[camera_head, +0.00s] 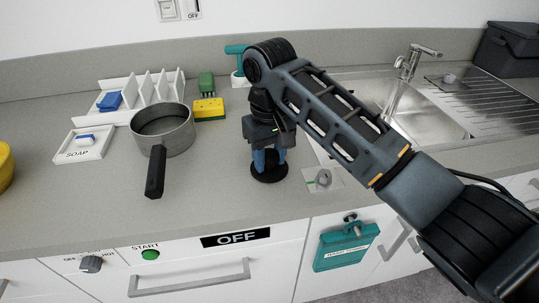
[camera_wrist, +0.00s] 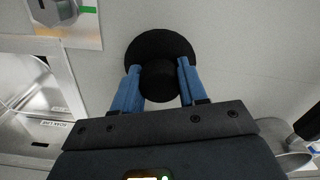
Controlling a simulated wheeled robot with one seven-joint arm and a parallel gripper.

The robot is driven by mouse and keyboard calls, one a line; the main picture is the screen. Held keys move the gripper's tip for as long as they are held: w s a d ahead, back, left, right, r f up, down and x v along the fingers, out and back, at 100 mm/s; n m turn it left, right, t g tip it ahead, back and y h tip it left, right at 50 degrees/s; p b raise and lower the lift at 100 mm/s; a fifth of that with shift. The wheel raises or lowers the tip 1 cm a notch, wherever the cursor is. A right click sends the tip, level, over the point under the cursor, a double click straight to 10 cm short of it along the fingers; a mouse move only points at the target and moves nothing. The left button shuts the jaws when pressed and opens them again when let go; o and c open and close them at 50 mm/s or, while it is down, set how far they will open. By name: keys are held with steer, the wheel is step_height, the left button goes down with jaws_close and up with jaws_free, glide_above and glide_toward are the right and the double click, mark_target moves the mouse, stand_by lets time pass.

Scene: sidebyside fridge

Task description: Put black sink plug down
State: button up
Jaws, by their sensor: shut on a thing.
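The black sink plug (camera_head: 269,175) is a round black disc with a knob on top. It is at or just above the grey countertop, left of the sink; I cannot tell whether it touches. My gripper (camera_head: 268,158) points down with its blue fingers shut on the plug's knob. In the wrist view, the plug (camera_wrist: 160,48) shows between the two blue fingertips of my gripper (camera_wrist: 159,85), with its disc beyond them. The fingers and the wrist hide part of the plug in the head view.
A grey saucepan (camera_head: 162,131) with a black handle stands left of my gripper. The sink (camera_head: 430,118) is at right. Bare counter (camera_head: 215,190) lies in front.

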mark_target(270, 154)
steer(key=shift+f, duration=0.2)
steer(key=o, duration=1.2)
steer(key=shift+c, duration=0.2)
step_height(270, 154, up, 12)
steer(key=p, duration=0.1)
steer(key=shift+r, duration=0.1)
